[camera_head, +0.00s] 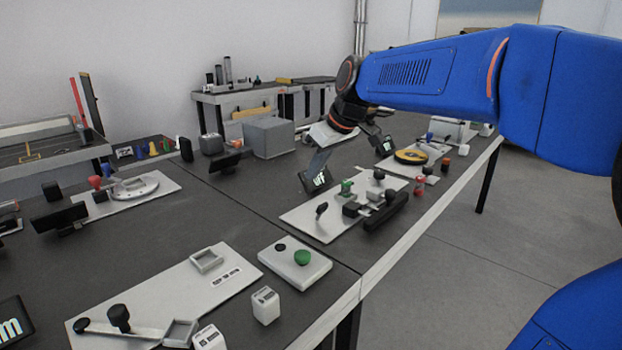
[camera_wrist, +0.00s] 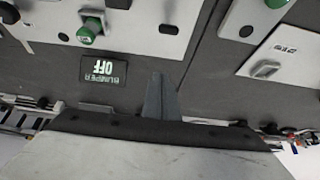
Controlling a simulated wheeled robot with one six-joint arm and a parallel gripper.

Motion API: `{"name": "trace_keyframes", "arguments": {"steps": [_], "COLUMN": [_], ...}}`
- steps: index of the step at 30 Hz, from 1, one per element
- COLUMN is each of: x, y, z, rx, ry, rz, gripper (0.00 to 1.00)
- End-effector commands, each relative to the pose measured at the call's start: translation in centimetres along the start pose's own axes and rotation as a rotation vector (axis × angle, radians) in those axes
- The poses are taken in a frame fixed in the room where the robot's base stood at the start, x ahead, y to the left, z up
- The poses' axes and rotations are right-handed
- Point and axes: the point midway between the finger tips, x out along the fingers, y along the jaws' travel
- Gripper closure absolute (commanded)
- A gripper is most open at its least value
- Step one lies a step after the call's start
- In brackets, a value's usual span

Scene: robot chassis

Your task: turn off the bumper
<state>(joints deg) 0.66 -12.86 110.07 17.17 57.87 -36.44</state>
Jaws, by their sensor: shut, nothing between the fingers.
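A small black display (camera_wrist: 102,68) in the wrist view reads "BUMPER OFF", upside down in that picture. In the head view a dark display (camera_head: 317,181) with white letters, partly readable as "off", stands behind a white board (camera_head: 310,220). A green button (camera_head: 346,186) stands on that board; a green button also shows beside the display in the wrist view (camera_wrist: 88,30).
Black knobs and blocks (camera_head: 370,200) crowd the same board. A yellow disc (camera_head: 410,156) lies to the right and a grey box (camera_head: 268,137) stands behind. Bare dark tabletop (camera_head: 220,195) lies to the left.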

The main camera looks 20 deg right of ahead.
Motion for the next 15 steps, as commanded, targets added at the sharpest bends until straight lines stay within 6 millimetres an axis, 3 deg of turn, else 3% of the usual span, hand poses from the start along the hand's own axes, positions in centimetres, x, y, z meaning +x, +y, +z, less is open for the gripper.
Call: {"name": "trace_keyframes", "arguments": {"steps": [7, 15], "x": [-4.2, -6.3], "y": [0.0, 0.0], "z": [1.0, 1.6], "rx": [0.001, 0.0], "ry": [0.001, -0.001], "rz": [0.002, 0.0], "gripper": [1.0, 1.0]}}
